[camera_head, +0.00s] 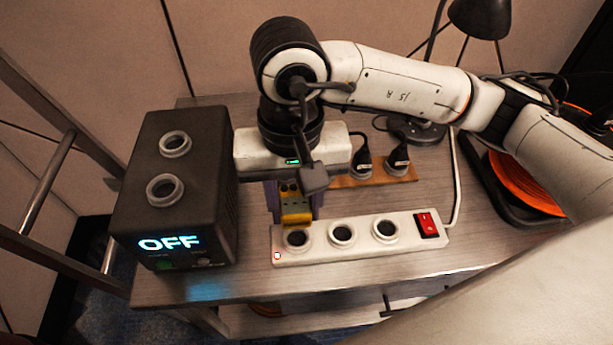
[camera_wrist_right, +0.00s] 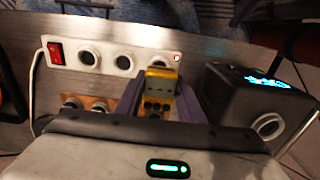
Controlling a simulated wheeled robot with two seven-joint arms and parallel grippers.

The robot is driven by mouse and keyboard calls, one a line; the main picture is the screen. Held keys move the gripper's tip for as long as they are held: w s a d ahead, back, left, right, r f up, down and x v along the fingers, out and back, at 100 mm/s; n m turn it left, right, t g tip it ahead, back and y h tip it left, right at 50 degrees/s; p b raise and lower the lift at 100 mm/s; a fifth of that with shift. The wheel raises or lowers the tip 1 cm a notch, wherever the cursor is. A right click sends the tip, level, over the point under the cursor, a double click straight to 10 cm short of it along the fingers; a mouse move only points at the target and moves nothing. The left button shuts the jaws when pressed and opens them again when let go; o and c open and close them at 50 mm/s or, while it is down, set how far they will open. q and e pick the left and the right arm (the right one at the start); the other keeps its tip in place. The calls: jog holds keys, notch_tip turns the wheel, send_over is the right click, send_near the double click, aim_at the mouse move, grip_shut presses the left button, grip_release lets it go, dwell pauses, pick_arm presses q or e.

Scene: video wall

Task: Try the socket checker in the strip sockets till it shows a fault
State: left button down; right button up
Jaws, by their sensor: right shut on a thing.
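The socket checker (camera_head: 296,212) is a small yellow block, held upright between the purple fingers of my right gripper (camera_head: 294,207). It also shows in the wrist view (camera_wrist_right: 160,92), between the fingers (camera_wrist_right: 158,95). In the head view its lower end is at the back edge of the leftmost socket (camera_head: 297,239) of the white strip (camera_head: 310,253); I cannot tell whether it touches. The middle socket (camera_head: 342,235) and right socket (camera_head: 385,230) are empty. A red switch (camera_head: 427,224) sits at the strip's right end. No lit fault lamp can be made out. My left gripper is out of view.
A black box (camera_head: 180,215) reading "OFF", with two round sockets on top, stands left of the strip. Behind the strip, a wooden board (camera_head: 375,179) carries black plugs. An orange cable reel (camera_head: 525,183) and a lamp base (camera_head: 418,131) are at the right.

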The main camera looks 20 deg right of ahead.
jog(key=shift+f+b, duration=0.5)
jog(key=shift+f, duration=1)
notch_tip(320, 180, down, 2)
jog(key=shift+f+b, duration=0.1)
jog(key=shift+b, duration=0.55)
jog(key=shift+f+b, duration=0.5)
jog(key=shift+b, duration=0.25)
pick_arm(q)
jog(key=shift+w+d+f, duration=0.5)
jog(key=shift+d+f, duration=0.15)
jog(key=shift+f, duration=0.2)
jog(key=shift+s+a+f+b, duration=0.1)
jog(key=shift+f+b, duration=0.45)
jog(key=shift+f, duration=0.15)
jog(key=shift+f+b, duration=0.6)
jog(key=shift+b, duration=0.05)
pick_arm(e)
jog(key=shift+f, duration=0.2)
